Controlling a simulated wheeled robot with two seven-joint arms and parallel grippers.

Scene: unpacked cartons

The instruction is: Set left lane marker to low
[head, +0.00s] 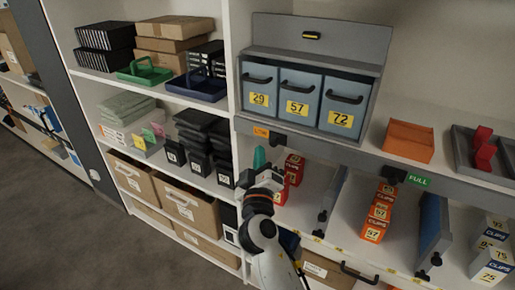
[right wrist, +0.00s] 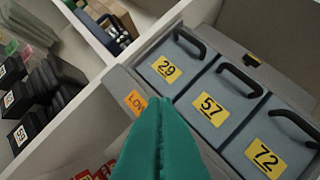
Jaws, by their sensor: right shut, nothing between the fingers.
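The left lane marker (head: 261,132) is an orange tag reading LOW on the grey shelf-front rail. A black knob (head: 278,139) sits just right of it. In the right wrist view the orange LOW tag (right wrist: 136,102) shows beside my fingertips, its right part covered by them. My right gripper (head: 259,157) has teal fingers, shut and empty, just below the tag in the head view. The same fingers (right wrist: 158,115) point up at the rail in the right wrist view. I cannot tell whether they touch it. My left gripper is not in view.
The right lane marker (head: 419,180) is green and reads FULL. Blue-grey drawers numbered 29, 57 and 72 (head: 297,105) stand above the rail. Red boxes (head: 293,170) and orange-red boxes (head: 378,216) stand in lanes below. A white upright panel (head: 233,60) is left of the drawers.

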